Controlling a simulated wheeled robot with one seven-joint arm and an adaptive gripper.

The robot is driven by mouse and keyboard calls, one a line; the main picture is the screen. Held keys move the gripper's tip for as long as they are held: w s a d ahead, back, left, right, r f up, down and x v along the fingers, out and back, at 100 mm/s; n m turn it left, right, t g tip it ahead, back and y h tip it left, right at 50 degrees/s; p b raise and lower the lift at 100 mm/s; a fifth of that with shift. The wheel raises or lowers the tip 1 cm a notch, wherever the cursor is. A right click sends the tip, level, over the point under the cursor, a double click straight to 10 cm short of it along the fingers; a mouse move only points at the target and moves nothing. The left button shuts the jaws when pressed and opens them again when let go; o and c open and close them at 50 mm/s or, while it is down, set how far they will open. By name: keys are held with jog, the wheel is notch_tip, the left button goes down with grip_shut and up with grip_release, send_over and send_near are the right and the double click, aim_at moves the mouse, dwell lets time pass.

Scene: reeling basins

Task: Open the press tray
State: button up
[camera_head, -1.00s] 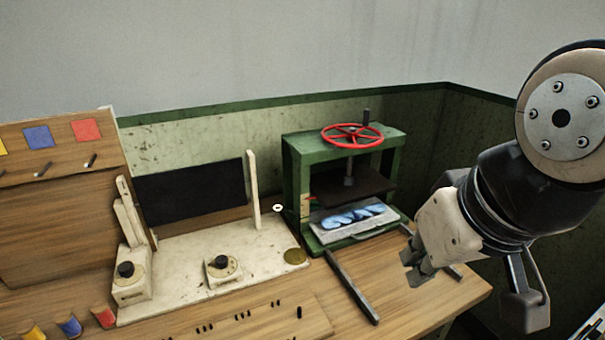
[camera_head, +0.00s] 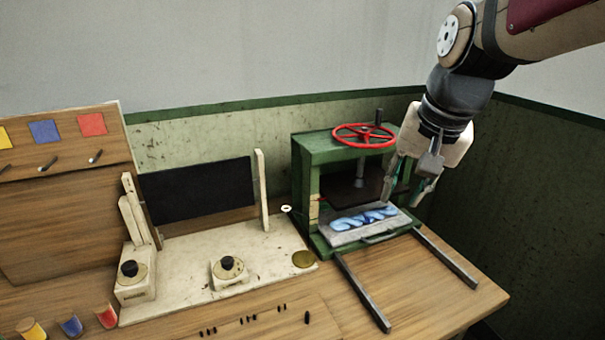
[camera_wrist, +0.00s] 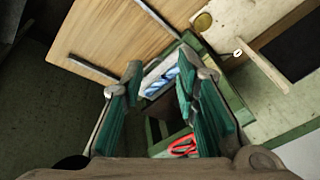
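The green press (camera_head: 304,172) stands on the wooden bench, with a red handwheel (camera_head: 364,135) on top and a dark plate under it. The grey press tray (camera_head: 345,237) lies low at the press front, bearing a blue and white twisted bundle (camera_head: 362,217). A bar handle (camera_head: 378,238) runs along the tray's front edge. My gripper (camera_head: 408,196) is open and points down at the right front of the press, above the tray's right end. In the wrist view the tray (camera_wrist: 152,72) and bundle (camera_wrist: 162,80) show between my open green-padded fingers (camera_wrist: 155,92). The handle is not clear there.
Two grey rails (camera_head: 362,292) and (camera_head: 447,257) run forward from the press over the bench (camera_head: 415,300); between them it is bare. A cream board (camera_head: 200,275) with two knobs and a black panel (camera_head: 197,193) stands left. Walls close in behind and at right.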

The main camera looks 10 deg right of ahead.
jog(key=w+d+f+m+g+b, duration=0.1)
jog(key=w+d+f+m, duration=0.25)
jog(key=w, duration=0.35)
jog(key=w+d+f+m+b, duration=0.1)
jog(key=w+d+f+m, duration=0.1)
jog(key=w+d+f, duration=0.3)
jog(key=m, duration=0.4)
send_near(385, 232)
jog(key=shift+n+g, duration=0.25)
jog(key=shift+g, duration=0.05)
jog(key=s+a+f, duration=0.2)
jog(key=f, duration=0.1)
jog(key=s+a+f, duration=0.1)
jog(key=f, duration=0.1)
jog(key=shift+a, duration=0.1)
grip_shut()
